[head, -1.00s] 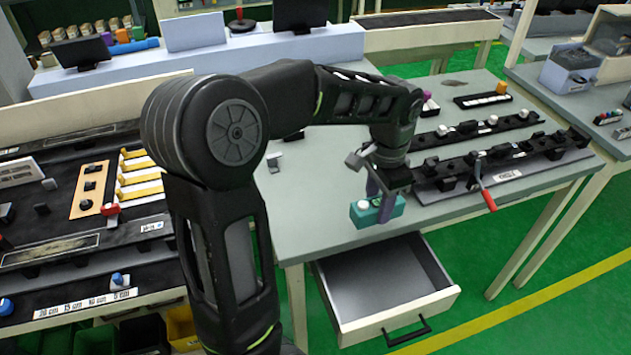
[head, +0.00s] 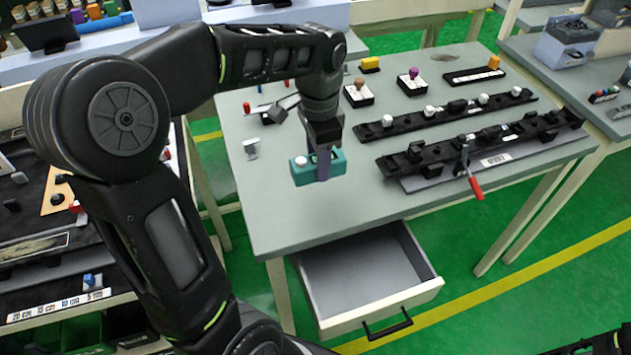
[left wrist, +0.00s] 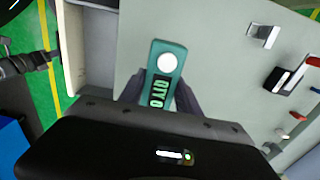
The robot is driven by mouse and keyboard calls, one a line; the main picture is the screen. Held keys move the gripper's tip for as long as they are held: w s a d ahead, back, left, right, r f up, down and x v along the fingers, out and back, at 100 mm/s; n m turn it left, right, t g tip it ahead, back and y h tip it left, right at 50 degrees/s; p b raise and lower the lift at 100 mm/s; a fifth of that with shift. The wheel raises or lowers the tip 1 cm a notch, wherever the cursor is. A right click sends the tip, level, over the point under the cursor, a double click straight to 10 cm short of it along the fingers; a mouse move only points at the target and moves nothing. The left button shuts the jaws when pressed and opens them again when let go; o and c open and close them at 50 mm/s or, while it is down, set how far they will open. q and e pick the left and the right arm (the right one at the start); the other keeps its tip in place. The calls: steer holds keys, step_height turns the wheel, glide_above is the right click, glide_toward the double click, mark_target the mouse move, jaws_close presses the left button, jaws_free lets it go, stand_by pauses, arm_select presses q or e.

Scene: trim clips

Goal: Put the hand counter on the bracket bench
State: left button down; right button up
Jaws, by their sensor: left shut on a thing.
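The hand counter (head: 305,170) is a teal box with a white button on top. My right gripper is not clearly visible.
An open, empty drawer (head: 365,270) juts out under the bench front. A toggle clamp with a red handle (head: 475,187) stands by the front rail. Small black trays with knobs (head: 358,96) lie behind the counter. The bench top in front of the counter is clear.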

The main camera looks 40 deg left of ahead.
arm_select(q)
steer(key=shift+w+f, duration=0.1)
steer(key=shift+f, duration=1.75)
steer(key=shift+f, duration=1.9)
steer(key=shift+f, duration=0.2)
steer(key=c, duration=0.9)
jaws_free()
steer(key=shift+o, duration=0.2)
steer(key=shift+r, duration=0.2)
step_height(320, 180, up, 12)
steer(key=shift+r, duration=0.1)
